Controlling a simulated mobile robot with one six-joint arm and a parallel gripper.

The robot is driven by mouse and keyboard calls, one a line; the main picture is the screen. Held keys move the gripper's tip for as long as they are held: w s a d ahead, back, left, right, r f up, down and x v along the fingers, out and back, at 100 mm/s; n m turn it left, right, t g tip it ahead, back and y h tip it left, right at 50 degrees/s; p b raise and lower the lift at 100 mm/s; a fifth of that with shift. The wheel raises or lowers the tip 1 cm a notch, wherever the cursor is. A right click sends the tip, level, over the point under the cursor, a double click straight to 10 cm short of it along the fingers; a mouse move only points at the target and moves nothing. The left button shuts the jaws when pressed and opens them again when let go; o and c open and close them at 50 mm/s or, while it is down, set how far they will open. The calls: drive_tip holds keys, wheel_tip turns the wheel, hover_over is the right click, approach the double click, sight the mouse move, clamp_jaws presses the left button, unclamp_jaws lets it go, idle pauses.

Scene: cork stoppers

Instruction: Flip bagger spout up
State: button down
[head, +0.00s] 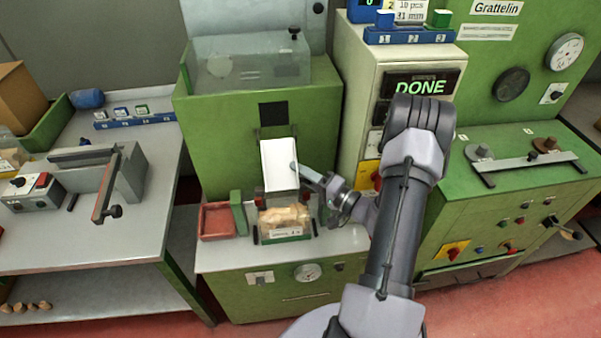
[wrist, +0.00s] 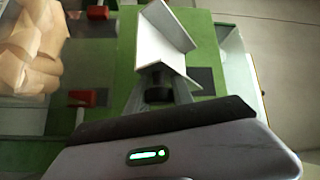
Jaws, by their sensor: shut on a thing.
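The bagger spout (head: 279,163) is a white, flat-bottomed chute on the front of the green bagger (head: 205,130). It slopes down toward the bag of corks (head: 284,216). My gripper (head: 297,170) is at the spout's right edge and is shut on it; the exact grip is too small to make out. In the wrist view the white spout (wrist: 160,40) shows its folded side walls, with a dark knob (wrist: 158,90) close to my gripper (wrist: 155,112). The bag (wrist: 32,45) shows blurred at the left there.
A red bin (head: 217,222) stands left of the bag. A grey table (head: 60,245) with a clamp device (head: 105,190) lies further left. A cabinet with a "DONE" display (head: 422,86) stands behind my arm, and a green control console (head: 500,215) is at the right.

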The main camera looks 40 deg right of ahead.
drive_tip(key=shift+s+r+p, duration=0.1)
drive_tip(key=shift+r+p, duration=0.05)
drive_tip(key=shift+p, duration=0.25)
drive_tip(key=r+m+g+p, duration=0.1)
drive_tip(key=p, duration=0.2)
drive_tip(key=s+r+m+g+p, duration=0.1)
drive_tip(key=r+g+p, duration=0.1)
drive_tip(key=p, duration=0.1)
drive_tip(key=a+r+m+g+p, duration=0.1)
drive_tip(key=r+p, duration=0.1)
drive_tip(key=p, duration=0.1)
drive_tip(key=shift+s+r+m+p, duration=0.2)
drive_tip(key=shift+s+m+p, duration=0.1)
drive_tip(key=shift+m, duration=0.1)
wheel_tip(320, 180, up, 3)
drive_tip(key=g+p, duration=0.1)
drive_tip(key=p, duration=0.1)
drive_tip(key=m+g+p, duration=0.1)
drive_tip(key=p, duration=0.1)
drive_tip(key=shift+f+m+g, duration=0.2)
drive_tip(key=shift+m+g, duration=0.1)
drive_tip(key=shift+g, duration=0.1)
drive_tip(key=r+g+p, duration=0.1)
drive_tip(key=p, duration=0.1)
drive_tip(key=r+m+g+p, duration=0.1)
drive_tip(key=p, duration=0.1)
drive_tip(key=shift+w+d+y, duration=0.2)
drive_tip(key=shift+w+y, duration=0.1)
drive_tip(key=shift+y, duration=0.1)
drive_tip(key=shift+f, duration=0.1)
